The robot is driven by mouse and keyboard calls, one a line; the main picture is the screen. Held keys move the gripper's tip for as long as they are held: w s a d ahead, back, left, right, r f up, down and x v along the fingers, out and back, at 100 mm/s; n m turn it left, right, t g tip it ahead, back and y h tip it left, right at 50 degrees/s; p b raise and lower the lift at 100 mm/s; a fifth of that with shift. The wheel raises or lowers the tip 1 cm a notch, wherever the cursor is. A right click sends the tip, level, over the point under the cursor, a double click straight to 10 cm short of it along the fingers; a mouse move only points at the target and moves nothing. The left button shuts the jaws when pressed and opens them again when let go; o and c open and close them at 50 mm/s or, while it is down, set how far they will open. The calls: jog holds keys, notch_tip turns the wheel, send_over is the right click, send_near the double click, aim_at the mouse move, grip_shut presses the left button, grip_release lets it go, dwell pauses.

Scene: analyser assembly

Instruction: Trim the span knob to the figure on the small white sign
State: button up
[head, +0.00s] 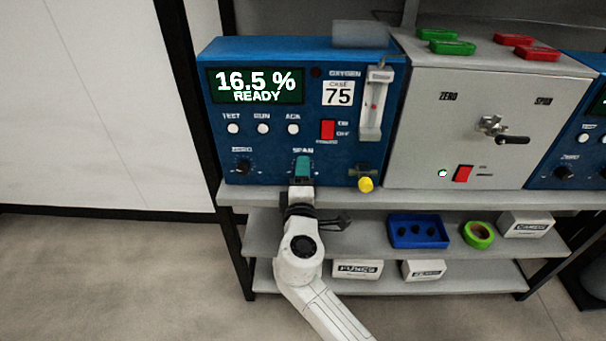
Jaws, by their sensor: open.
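The blue analyser (218,120) stands on the shelf top, with a lit display (255,86) reading "16.5 %" and "READY". The small white sign (338,93) on its front shows 75 under a small word that looks like "CASE". My gripper (302,168) is at the panel just below the SPAN label, its teal tip over the place of the span knob. The knob is hidden behind it, and I cannot tell whether the fingers touch it. My gripper is open.
The black zero knob (242,167) is to the left; a yellow knob (365,184) is close on the right. Above are white buttons (263,129), a red switch (327,129) and a flow tube (375,104). A grey unit (420,130) adjoins. Lower shelves hold a blue tray (393,239) and boxes.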

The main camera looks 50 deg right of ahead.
jog(key=v, duration=1)
dwell(0.3)
jog(key=s+d+f+m+g+y+p, duration=0.4)
jog(key=s+f+m+g+y+p, duration=0.15)
jog(key=s, duration=0.35)
jog(key=s+a+f+m+g+y+p, duration=0.2)
jog(key=s+a+f+g+y+p, duration=0.1)
jog(key=s+a+y, duration=0.5)
jog(key=s+a+g+p, duration=0.1)
jog(key=s+a+p, duration=0.1)
jog(key=s+a, duration=0.1)
jog(key=shift+m, duration=0.35)
jog(key=shift+g+y, duration=0.25)
dwell(4.0)
